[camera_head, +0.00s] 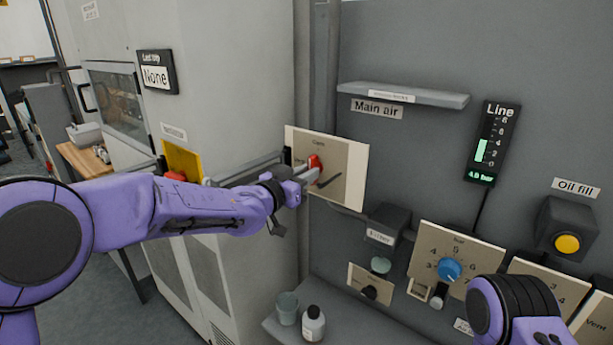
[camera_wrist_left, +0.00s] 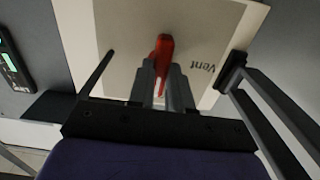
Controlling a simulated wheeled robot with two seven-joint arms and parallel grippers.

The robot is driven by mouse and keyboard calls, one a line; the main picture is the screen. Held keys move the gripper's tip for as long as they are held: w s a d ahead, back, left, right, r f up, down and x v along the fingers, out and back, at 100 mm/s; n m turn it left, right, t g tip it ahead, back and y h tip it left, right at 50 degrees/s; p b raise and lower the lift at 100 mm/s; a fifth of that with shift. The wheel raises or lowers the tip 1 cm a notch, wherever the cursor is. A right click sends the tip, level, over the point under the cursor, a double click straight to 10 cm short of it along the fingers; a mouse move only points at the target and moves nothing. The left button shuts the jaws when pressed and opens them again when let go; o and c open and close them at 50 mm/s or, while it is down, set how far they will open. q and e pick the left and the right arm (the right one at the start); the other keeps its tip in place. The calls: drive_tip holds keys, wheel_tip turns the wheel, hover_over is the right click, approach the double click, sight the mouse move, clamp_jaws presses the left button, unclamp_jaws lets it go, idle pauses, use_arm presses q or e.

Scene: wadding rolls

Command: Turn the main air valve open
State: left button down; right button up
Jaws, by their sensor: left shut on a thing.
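The main air valve has a red handle (camera_head: 315,163) on a cream plate (camera_head: 351,170) below the "Main air" label (camera_head: 376,108). My left gripper (camera_head: 303,174) reaches the plate from the left and is shut on the red handle. In the left wrist view the red handle (camera_wrist_left: 164,50) sits between the fingers (camera_wrist_left: 160,85), in front of the plate (camera_wrist_left: 110,30). The word "Vent" reads upside down right of the handle there. The handle's exact angle is partly hidden by the fingers. My right arm shows at the bottom right, but its fingers are out of view.
A "Line" gauge (camera_head: 492,143) shows a green bar and about 4.8 bar. A blue knob (camera_head: 449,269), a yellow button (camera_head: 566,243) and a small black knob (camera_head: 370,292) are to the right. A bottle (camera_head: 313,323) and a cup (camera_head: 287,308) stand on the lower ledge.

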use_arm(q)
drive_tip(key=shift+f, duration=0.2)
drive_tip(key=c, duration=1)
unclamp_jaws()
drive_tip(key=shift+s+r, duration=0.1)
drive_tip(key=shift+r, duration=0.05)
drive_tip(key=shift+c, duration=0.2)
drive_tip(key=b+v, duration=0.3)
drive_tip(key=v, duration=0.7)
drive_tip(key=shift+s+a, duration=0.15)
drive_tip(key=shift+s, duration=0.1)
